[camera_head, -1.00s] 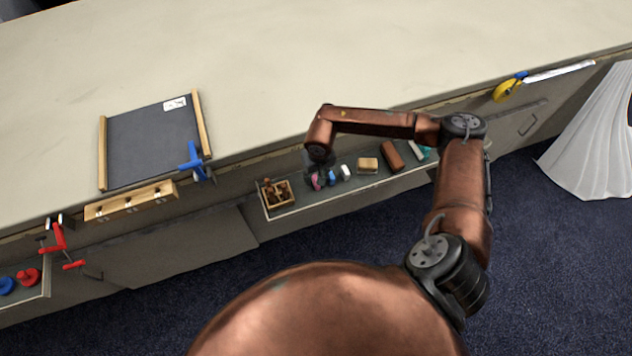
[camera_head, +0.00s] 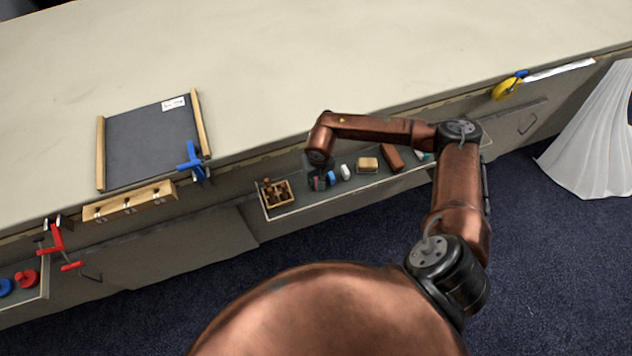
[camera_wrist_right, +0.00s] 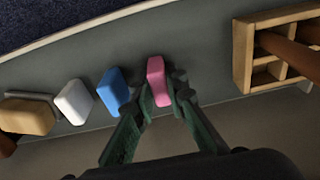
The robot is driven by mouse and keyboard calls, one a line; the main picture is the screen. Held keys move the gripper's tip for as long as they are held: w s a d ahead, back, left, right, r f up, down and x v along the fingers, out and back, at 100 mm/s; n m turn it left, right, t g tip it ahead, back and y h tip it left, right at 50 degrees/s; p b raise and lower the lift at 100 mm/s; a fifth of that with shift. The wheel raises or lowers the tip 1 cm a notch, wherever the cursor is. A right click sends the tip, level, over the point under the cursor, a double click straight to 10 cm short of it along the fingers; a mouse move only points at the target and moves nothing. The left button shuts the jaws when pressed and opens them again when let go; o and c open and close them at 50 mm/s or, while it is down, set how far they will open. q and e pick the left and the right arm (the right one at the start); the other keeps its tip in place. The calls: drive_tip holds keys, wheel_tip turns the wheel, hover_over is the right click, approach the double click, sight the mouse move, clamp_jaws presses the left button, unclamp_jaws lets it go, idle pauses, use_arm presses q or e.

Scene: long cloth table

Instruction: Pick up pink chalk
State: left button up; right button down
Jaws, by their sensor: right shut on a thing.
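The pink chalk (camera_wrist_right: 158,80) shows in the right wrist view between the two green-padded fingers of my right gripper (camera_wrist_right: 162,100). The fingers are shut on its near part, and its far end is bare. In the head view my right gripper (camera_head: 318,179) is low at the shelf, and the pink chalk is mostly hidden by it. I cannot tell whether the chalk touches the shelf. My left gripper is not in view.
A blue chalk (camera_wrist_right: 114,91) lies close left of the pink one, then a white chalk (camera_wrist_right: 74,102) and a tan block (camera_wrist_right: 27,116). A wooden compartment box (camera_wrist_right: 243,56) stands to the right. The table edge rises behind the shelf (camera_head: 300,207).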

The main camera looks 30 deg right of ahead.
sight(316, 178)
idle(0.3)
drive_tip(key=shift+r, duration=0.5)
wheel_tip(316, 178, up, 2)
drive_tip(key=shift+w+r, duration=0.1)
drive_tip(key=shift+r, duration=0.05)
drive_tip(key=s+a+r+p, duration=0.2)
drive_tip(key=s+a+r, duration=0.4)
drive_tip(key=s+r, duration=0.3)
drive_tip(key=s, duration=0.3)
drive_tip(key=shift+s+a+r, duration=0.25)
drive_tip(key=shift+a+r, duration=0.1)
drive_tip(key=shift+r, duration=0.05)
drive_tip(key=c, duration=2.4)
unclamp_jaws()
clamp_jaws()
